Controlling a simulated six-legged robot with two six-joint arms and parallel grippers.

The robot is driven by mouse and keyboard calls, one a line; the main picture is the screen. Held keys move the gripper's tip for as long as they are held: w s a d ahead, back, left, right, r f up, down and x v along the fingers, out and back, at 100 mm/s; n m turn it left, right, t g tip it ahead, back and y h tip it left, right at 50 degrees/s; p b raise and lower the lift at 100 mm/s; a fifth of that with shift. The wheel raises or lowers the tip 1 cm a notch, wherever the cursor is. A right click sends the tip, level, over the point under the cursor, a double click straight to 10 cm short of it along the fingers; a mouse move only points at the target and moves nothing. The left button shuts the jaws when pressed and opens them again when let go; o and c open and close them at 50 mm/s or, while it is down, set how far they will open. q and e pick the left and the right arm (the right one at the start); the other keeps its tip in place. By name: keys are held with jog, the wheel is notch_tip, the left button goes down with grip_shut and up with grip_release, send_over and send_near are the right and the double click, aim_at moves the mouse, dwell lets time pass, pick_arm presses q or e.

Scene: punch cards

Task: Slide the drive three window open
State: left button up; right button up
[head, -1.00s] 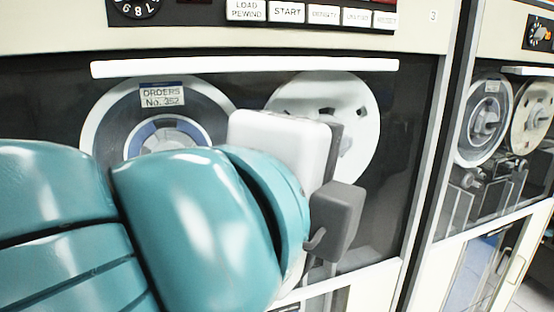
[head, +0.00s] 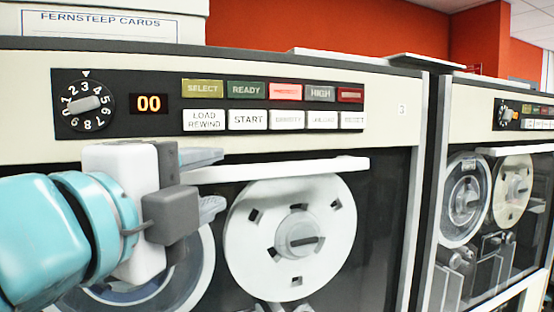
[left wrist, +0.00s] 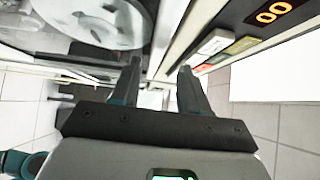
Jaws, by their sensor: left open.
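Drive three, marked with a small 3, fills the middle of the head view. Its dark window (head: 375,220) covers two reels, with a long white handle bar (head: 290,169) along the top edge. The white right reel (head: 290,237) shows behind the glass; the left reel is partly hidden by my arm. My left gripper (head: 208,182) is open at the left part of the bar, one finger above the bar's height and one below. I cannot tell whether it touches the bar. In the left wrist view its fingers (left wrist: 160,72) are apart. My right gripper is not in view.
Above the window is a control panel with a dial (head: 85,103), a lit 00 display (head: 149,104) and rows of buttons (head: 273,119). A neighbouring drive (head: 485,122) stands to the right. A Fernsteep Cards box (head: 110,25) sits on top.

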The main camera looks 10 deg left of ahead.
aim_at(236, 178)
pick_arm(q)
jog(key=w, duration=0.2)
jog(key=w+d, duration=0.1)
jog(key=w, duration=0.2)
jog(key=shift+w+d+f+p, duration=0.2)
jog(key=shift+w+f+p, duration=0.05)
jog(key=shift+w+p, duration=0.15)
jog(key=shift+s+a+r, duration=0.2)
jog(key=shift+s+a, duration=0.05)
jog(key=shift+s, duration=0.45)
jog(key=shift+w, duration=0.2)
jog(key=shift+w+d+f, duration=0.15)
jog(key=shift+w+d, duration=0.05)
jog(key=shift+w, duration=0.2)
jog(key=c, duration=0.4)
grip_shut()
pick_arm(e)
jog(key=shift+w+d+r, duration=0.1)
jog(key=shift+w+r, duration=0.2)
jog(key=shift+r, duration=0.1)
pick_arm(q)
jog(key=shift+f, duration=0.15)
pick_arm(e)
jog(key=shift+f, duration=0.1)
